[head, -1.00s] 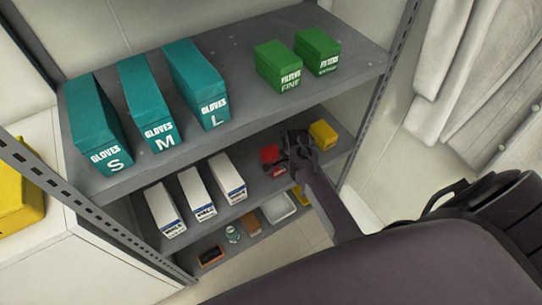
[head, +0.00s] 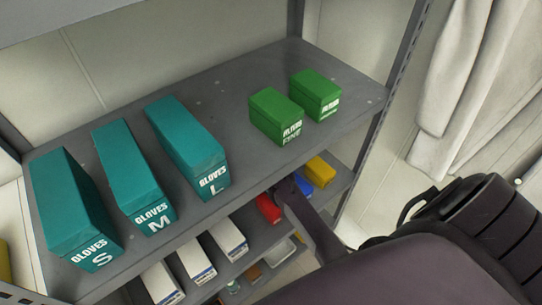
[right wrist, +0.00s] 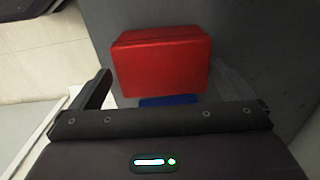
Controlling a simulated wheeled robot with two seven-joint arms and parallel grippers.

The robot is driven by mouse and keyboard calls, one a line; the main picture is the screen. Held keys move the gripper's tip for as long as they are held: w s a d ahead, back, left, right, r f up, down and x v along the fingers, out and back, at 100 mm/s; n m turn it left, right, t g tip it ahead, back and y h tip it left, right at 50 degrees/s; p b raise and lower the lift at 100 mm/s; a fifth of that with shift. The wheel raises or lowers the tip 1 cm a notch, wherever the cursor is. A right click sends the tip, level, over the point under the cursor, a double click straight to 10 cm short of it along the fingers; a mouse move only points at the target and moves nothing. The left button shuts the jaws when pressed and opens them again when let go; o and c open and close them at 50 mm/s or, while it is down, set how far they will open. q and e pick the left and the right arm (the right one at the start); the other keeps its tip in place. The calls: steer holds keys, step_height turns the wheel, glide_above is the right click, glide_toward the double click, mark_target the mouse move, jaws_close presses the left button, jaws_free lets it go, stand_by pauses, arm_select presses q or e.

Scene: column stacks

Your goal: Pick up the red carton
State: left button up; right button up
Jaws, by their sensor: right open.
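The red carton (head: 268,208) stands on the middle shelf, just left of my right gripper (head: 286,190) in the head view. In the right wrist view the red carton (right wrist: 160,64) lies ahead of my right gripper (right wrist: 168,88), seen between its fingers. The right gripper is open, with nothing held between its fingers. Whether a finger touches the carton I cannot tell. My right arm hides part of the shelf in the head view. My left gripper is not in view.
A blue carton (head: 303,185) and a yellow carton (head: 320,171) stand to the right on the same shelf, white boxes (head: 229,238) to the left. The upper shelf (head: 222,105) above holds teal glove boxes (head: 187,147) and green filter boxes (head: 276,115).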

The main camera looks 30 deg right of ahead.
mark_target(272, 206)
step_height(272, 206, down, 4)
steer(key=shift+w+a+b, duration=0.1)
steer(key=shift+w+b, duration=0.05)
steer(key=shift+b, duration=0.15)
steer(key=shift+f, duration=0.2)
steer(key=c, duration=0.8)
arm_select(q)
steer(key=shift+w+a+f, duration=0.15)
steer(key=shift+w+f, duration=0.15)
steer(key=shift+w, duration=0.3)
arm_select(e)
steer(key=shift+o, duration=0.2)
